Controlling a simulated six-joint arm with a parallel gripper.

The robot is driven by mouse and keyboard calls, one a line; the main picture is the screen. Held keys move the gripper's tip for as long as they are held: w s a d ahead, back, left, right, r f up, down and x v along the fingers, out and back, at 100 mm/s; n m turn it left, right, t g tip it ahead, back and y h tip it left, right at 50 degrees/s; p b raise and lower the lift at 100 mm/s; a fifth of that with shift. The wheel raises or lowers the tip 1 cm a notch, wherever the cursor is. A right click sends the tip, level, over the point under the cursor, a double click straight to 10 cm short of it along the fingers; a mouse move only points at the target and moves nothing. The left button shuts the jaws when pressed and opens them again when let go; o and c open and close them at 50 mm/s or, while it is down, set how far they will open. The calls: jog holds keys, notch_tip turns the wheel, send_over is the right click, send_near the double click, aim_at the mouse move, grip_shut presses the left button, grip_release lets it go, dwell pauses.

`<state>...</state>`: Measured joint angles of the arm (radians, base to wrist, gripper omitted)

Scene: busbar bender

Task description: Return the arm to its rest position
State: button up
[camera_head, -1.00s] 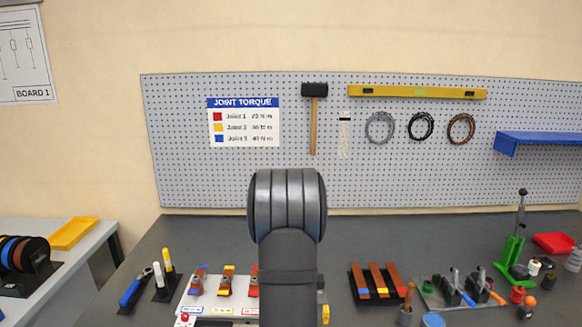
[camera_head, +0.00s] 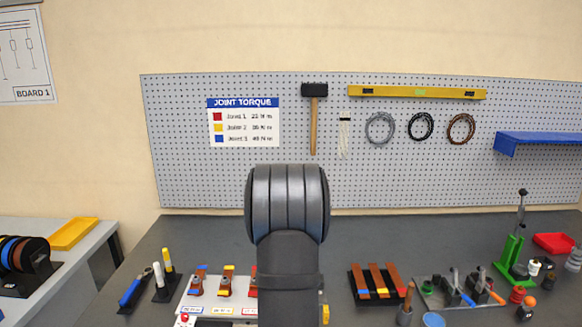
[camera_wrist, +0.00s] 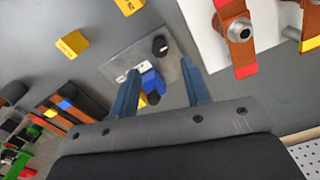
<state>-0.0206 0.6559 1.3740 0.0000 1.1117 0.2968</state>
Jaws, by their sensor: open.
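My gripper (camera_wrist: 160,95) shows in the wrist view with its two blue-grey fingers apart and nothing between the tips. It is above the bench, over a grey plate (camera_wrist: 176,85) that carries a blue part and a dark round knob. In the head view, my own arm stands upright in the middle and hides the gripper and part of the bench behind it. The dark bench top (camera_head: 200,235) is the work surface.
A white board (camera_head: 215,302) with copper bars lies left of my arm. A black rack (camera_head: 358,287) of copper bars and a green bender (camera_head: 512,257) stand to the right. Yellow blocks (camera_wrist: 72,44) lie near the gripper. A pegboard (camera_head: 180,180) stands behind. The bench's back strip is mostly clear.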

notch_tip(320, 180, up, 11)
notch_tip(320, 180, down, 17)
jog(key=shift+f, duration=0.1)
jog(key=n, duration=0.8)
jog(key=shift+n, duration=0.3)
jog(key=n, duration=0.4)
jog(key=shift+n, duration=0.4)
jog(key=n, duration=0.4)
